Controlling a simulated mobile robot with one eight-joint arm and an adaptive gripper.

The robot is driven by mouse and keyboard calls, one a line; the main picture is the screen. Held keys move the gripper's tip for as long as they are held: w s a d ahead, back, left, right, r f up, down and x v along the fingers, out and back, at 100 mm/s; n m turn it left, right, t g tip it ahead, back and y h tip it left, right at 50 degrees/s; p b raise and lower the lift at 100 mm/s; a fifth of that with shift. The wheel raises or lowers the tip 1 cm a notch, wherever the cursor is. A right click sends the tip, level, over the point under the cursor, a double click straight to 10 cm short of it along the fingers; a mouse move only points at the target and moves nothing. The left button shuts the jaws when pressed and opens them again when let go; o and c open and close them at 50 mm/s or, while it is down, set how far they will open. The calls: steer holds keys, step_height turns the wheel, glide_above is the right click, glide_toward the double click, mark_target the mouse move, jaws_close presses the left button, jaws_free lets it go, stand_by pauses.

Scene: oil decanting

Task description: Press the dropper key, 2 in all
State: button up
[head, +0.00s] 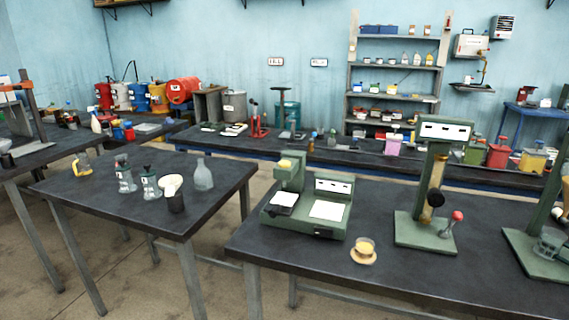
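A green bench device (305,208) stands on the dark table at the centre, with a short post, a yellow piece (285,164) at its top, a dark pad and a white plate. Its upright panel (333,187) has a white labelled face. Right of it stands a tall green stand (443,160) with an amber tube and a red-knobbed lever (456,216). I cannot tell which part is the dropper key. A small cup with yellow content (364,247) sits on a tan saucer in front. My gripper is not in view.
Another green stand (536,255) with a glass vessel is at the right edge. The left table (100,180) holds several bottles, a grey flask (203,174) and a dark cup. A floor gap separates the two tables. A shelf (397,70) stands at the back wall.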

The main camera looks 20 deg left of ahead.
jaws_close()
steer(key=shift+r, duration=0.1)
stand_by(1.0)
